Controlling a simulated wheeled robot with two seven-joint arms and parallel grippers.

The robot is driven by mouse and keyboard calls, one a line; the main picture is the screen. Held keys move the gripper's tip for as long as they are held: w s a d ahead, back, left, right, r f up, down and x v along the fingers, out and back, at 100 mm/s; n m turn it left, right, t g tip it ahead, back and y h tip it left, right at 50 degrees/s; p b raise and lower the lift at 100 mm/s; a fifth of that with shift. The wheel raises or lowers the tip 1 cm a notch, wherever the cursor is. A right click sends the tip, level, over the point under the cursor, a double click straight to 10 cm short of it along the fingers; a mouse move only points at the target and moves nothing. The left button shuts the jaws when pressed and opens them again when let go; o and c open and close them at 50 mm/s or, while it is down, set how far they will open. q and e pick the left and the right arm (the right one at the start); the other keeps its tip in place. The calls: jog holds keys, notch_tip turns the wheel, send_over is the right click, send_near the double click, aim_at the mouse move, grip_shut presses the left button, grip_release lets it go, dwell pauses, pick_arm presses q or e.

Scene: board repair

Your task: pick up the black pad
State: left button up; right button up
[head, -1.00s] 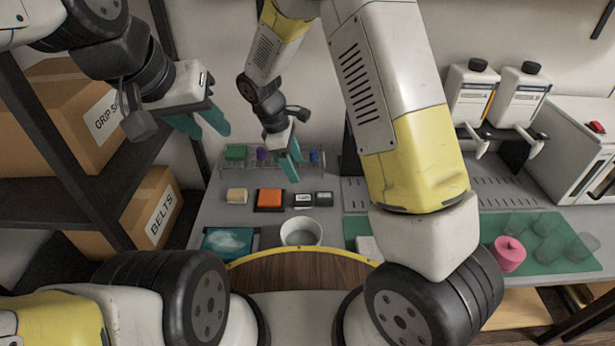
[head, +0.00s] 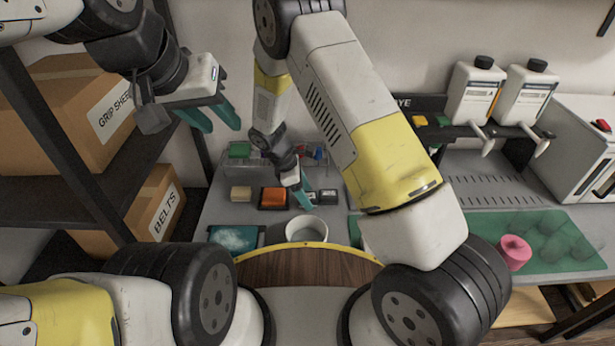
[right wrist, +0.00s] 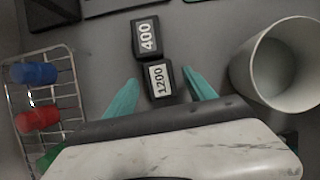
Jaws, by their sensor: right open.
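Two small black pads with white labels lie on the grey bench, one marked 1200 (right wrist: 158,80) and one marked 400 (right wrist: 146,37), close beside each other. In the head view, the 400 pad (head: 327,197) is the right one; the 1200 pad is partly covered by my gripper. My right gripper (head: 302,199) is open above the bench. In the right wrist view its teal fingers (right wrist: 161,90) stand on either side of the 1200 pad, with space at both sides. My left gripper (head: 212,117) is open and empty, raised near the shelf.
A white cup (right wrist: 285,65) stands close to the pads. A wire rack (right wrist: 45,75) with coloured pieces is on the other side. A tan block (head: 241,194), an orange block (head: 273,197) and a teal tray (head: 232,238) lie to the left. A green mat (head: 560,245) lies right.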

jog(key=shift+f, duration=0.1)
jog(key=shift+c, duration=0.4)
grip_shut()
notch_tip(320, 180, up, 10)
jog(key=c, duration=0.6)
grip_release()
jog(key=c, duration=0.6)
